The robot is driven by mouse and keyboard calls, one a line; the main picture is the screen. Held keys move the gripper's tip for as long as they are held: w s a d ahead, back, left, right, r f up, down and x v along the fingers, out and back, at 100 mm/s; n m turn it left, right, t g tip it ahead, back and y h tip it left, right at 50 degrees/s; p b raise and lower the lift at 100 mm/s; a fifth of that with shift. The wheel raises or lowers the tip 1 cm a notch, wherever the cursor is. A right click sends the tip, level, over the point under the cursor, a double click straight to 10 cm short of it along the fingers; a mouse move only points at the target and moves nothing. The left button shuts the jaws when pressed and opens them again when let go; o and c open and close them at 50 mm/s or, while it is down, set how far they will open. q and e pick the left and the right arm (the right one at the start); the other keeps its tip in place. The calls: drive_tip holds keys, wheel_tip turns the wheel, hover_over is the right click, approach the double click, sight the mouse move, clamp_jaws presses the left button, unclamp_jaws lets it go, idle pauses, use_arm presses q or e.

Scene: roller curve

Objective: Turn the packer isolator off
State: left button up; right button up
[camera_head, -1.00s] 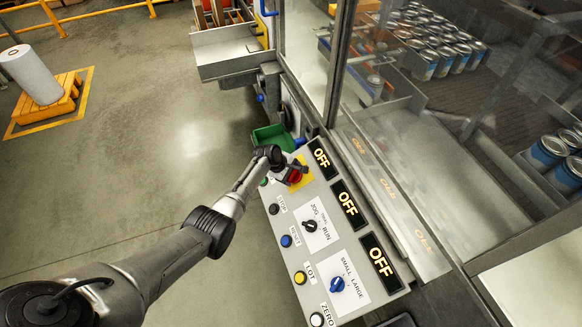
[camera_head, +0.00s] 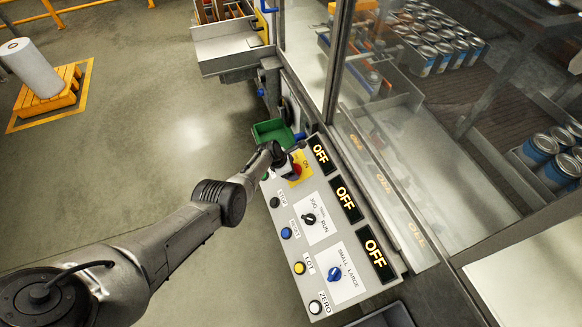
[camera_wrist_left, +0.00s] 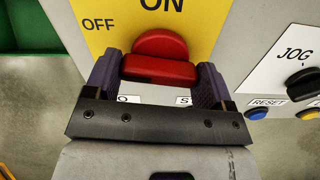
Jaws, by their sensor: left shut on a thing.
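The isolator is a red rotary knob (camera_wrist_left: 160,68) on a yellow plate (camera_wrist_left: 100,38) marked ON at the top and OFF at the upper left in the left wrist view. My left gripper (camera_wrist_left: 158,80) is shut on the knob, one dark finger on each side of its bar. The bar lies crosswise in that view. In the head view, the red knob (camera_head: 296,171) shows partly behind my left gripper (camera_head: 284,165), at the far end of the grey control panel (camera_head: 288,215). The yellow plate is partly hidden there. My right gripper is not in view.
The panel carries a JOG/RUN selector (camera_head: 309,219), a blue SMALL/LARGE selector (camera_head: 334,273), several push buttons and lit OFF displays (camera_head: 345,200). A green bin (camera_head: 270,132) stands beyond the panel. Glass guarding (camera_head: 385,150) borders it on the right. The floor on the left is open.

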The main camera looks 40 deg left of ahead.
use_arm(q)
drive_tip(key=shift+n, duration=0.6)
drive_tip(key=o, duration=0.9)
drive_tip(key=shift+s+a+r+p, duration=0.1)
drive_tip(key=shift+r+p, duration=0.2)
drive_tip(key=shift+p, duration=0.15)
drive_tip(key=shift+p+v, duration=5.6)
drive_tip(key=shift+v, duration=0.95)
